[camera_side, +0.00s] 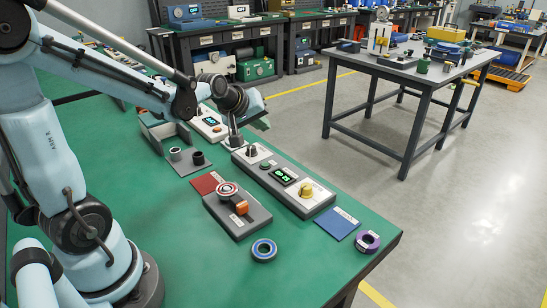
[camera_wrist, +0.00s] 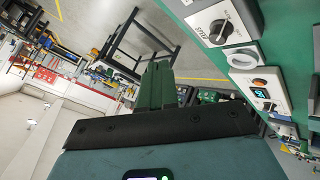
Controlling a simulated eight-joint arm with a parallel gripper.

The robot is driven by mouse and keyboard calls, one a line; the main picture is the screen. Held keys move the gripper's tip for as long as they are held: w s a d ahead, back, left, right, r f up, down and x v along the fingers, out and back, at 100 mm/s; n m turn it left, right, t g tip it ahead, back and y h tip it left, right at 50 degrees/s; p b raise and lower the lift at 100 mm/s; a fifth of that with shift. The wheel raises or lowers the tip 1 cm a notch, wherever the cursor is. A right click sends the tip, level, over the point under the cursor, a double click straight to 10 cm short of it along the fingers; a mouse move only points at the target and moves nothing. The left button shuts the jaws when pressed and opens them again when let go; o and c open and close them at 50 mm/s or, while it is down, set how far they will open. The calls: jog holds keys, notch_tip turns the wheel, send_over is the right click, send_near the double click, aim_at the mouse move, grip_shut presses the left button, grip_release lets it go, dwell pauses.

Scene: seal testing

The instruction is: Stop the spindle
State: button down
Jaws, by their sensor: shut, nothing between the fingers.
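A long grey control panel (camera_side: 283,181) lies on the green bench in the side view. It carries a black knob (camera_side: 251,151) at its far end, a green button (camera_side: 265,165), a lit display (camera_side: 284,175) and a yellow knob (camera_side: 307,190). My gripper (camera_side: 235,139) is shut and empty, just above the panel's far left end, near the black knob; I cannot tell if it touches. In the wrist view my shut fingers (camera_wrist: 155,86) point away from a black knob marked SPEED (camera_wrist: 221,33).
A white box with a display (camera_side: 209,122) stands behind the panel. A blue ring (camera_side: 264,250), a purple ring (camera_side: 366,241) and a blue mat (camera_side: 337,223) lie in front. The bench's near right is mostly clear.

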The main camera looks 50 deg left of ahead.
aim_at(262, 165)
jog(key=shift+f, duration=4.3)
jog(key=shift+f, duration=0.1)
jog(key=shift+f, duration=0.35)
jog(key=shift+f, duration=0.35)
jog(key=shift+r, duration=0.8)
jog(key=shift+r, duration=0.1)
jog(key=shift+r, duration=2.4)
